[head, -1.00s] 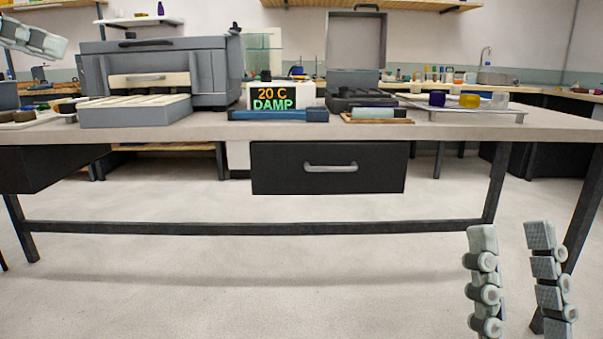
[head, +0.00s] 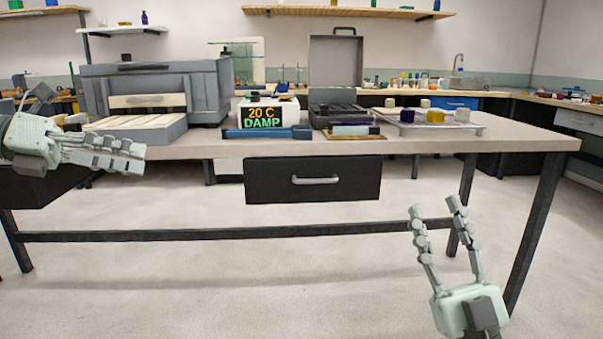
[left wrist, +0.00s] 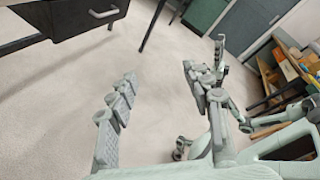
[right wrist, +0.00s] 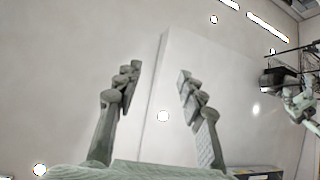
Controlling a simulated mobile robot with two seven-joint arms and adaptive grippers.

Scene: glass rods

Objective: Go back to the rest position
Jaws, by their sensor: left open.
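My left gripper (head: 141,158) is at the left of the head view, in front of the bench's left end. Its fingers point right, and it is empty. In the left wrist view its fingers (left wrist: 158,76) stand apart with only floor between them. My right gripper (head: 436,207) is at the lower right of the head view, fingers up, in front of the bench's right part. In the right wrist view its fingers (right wrist: 160,72) are spread, with nothing between them. Neither gripper touches anything that I can see.
The bench (head: 430,146) holds a grey machine (head: 212,95), a "20 C DAMP" display (head: 261,116), an open case (head: 335,62) and a tray (head: 474,125) with small coloured pieces. A black drawer (head: 313,181) hangs beneath, shut. The floor in front is clear.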

